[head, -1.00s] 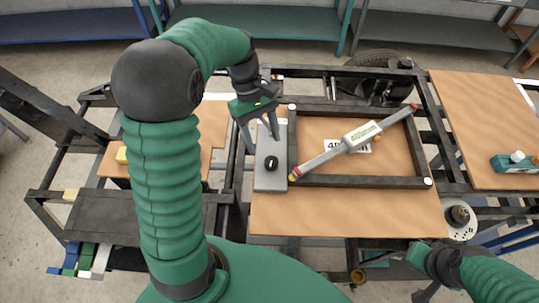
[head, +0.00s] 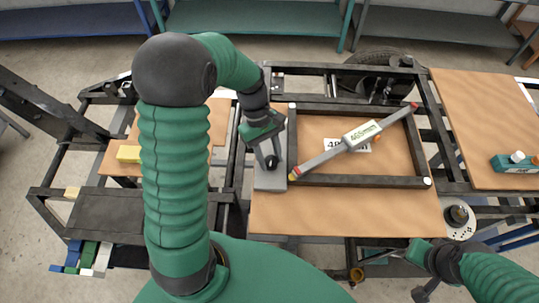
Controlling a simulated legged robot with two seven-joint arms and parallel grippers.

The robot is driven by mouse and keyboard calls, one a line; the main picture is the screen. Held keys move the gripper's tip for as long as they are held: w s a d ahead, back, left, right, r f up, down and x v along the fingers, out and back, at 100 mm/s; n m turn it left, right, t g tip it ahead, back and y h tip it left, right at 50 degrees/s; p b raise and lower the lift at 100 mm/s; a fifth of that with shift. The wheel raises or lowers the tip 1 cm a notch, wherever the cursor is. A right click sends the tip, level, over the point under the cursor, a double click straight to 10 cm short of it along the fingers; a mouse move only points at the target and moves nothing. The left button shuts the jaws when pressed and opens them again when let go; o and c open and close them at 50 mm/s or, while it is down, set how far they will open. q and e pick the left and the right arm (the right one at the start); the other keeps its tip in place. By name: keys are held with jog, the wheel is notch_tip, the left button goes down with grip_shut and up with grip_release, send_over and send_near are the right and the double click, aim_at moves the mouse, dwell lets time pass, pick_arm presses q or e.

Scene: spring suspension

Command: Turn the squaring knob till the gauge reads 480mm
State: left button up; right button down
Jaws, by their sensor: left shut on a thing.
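The squaring knob (head: 271,161) is a small black knob on a grey plate (head: 270,181) at the left of the wooden board. My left gripper (head: 270,158) reaches down over the plate, with its fingers around the knob and shut on it. The gauge (head: 363,134) is a grey bar with a green-lettered display, lying diagonally across a dark rectangular frame (head: 350,181). Its reading is too small to make out. A white label beneath the gauge is partly covered. My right gripper (head: 370,257) is low at the right, by the board's front edge; its finger gap is unclear.
A second wooden board (head: 480,130) stands at the right with a teal box (head: 515,163) on it. A yellow block (head: 129,153) lies at the left. A round metal part (head: 457,214) sits at lower right. The board's front strip is clear.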

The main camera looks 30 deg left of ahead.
pick_arm(q)
jog(key=shift+a, duration=0.1)
jog(key=shift+c, duration=1.1)
jog(key=shift+w+r, duration=0.1)
grip_shut()
